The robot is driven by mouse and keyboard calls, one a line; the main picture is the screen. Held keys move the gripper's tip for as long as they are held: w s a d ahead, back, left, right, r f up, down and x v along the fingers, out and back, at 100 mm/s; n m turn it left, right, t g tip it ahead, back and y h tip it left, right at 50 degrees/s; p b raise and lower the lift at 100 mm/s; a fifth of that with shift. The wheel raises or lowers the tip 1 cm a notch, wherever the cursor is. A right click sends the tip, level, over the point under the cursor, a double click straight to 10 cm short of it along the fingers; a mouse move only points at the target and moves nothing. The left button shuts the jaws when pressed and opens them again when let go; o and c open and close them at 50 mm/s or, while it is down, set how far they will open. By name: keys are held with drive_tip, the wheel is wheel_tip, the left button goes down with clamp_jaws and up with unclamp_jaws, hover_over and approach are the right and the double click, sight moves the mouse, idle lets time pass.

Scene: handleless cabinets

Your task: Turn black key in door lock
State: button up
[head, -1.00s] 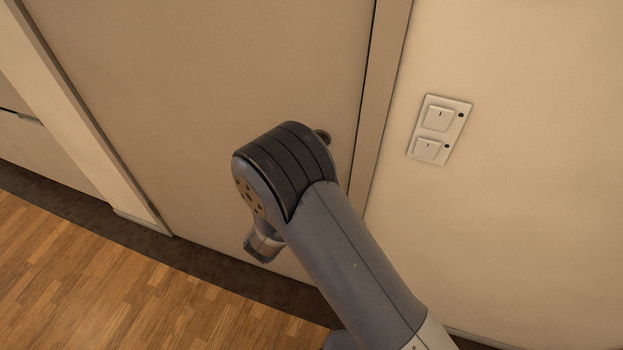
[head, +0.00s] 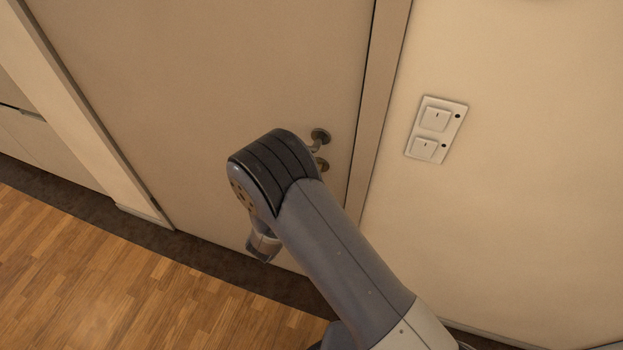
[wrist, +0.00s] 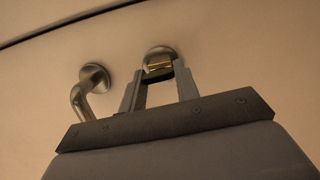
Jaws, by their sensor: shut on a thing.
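The door (head: 200,80) is beige and closed. Its lock (head: 322,164) is a round metal plate below the door handle (head: 319,137), partly behind my arm. In the wrist view the lock (wrist: 159,58) shows a brass-coloured middle right at the fingertips, and the curved handle (wrist: 90,85) is to its left. My gripper (wrist: 158,73) is at the lock, its two fingers shut on the black key with a gap between them. The key itself is too dark and small to make out. In the head view my arm hides the gripper.
A white double switch plate (head: 436,129) is on the wall right of the door frame (head: 380,100). A wooden floor (head: 90,275) lies at the lower left, with a cabinet (head: 35,145) at the left edge. The door handle is close beside my gripper.

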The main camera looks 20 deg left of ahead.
drive_tip(key=o, duration=1)
drive_tip(key=b+v, duration=0.2)
drive_tip(key=v, duration=0.8)
drive_tip(key=shift+s+a+b, duration=0.1)
drive_tip(key=shift+s+b, duration=0.3)
drive_tip(key=shift+w, duration=0.1)
drive_tip(key=p+x, duration=0.3)
drive_tip(key=x, duration=0.8)
drive_tip(key=shift+r, duration=0.1)
drive_tip(key=shift+m+b, duration=0.5)
drive_tip(key=shift+m, duration=0.9)
